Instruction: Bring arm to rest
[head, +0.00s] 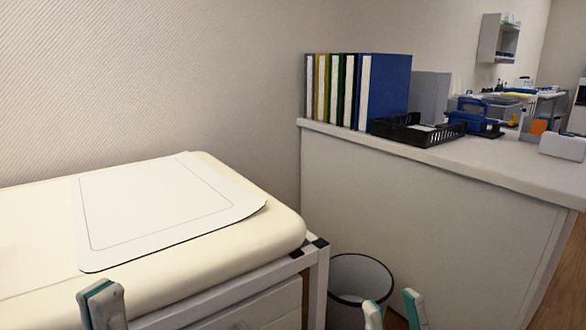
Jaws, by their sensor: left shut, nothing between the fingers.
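My left gripper (102,304) shows at the bottom edge, in front of the padded couch. Its fingertips are together with nothing between them. Only the tips of both grippers are in view; the rest of both arms is out of the picture.
A cream padded couch (35,225) with a white sheet (165,205) fills the left. A grey waste bin (360,275) stands beside its frame. A white counter (430,225) on the right holds several binders (385,95), a black tray (415,133) and a blue hole punch (480,120).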

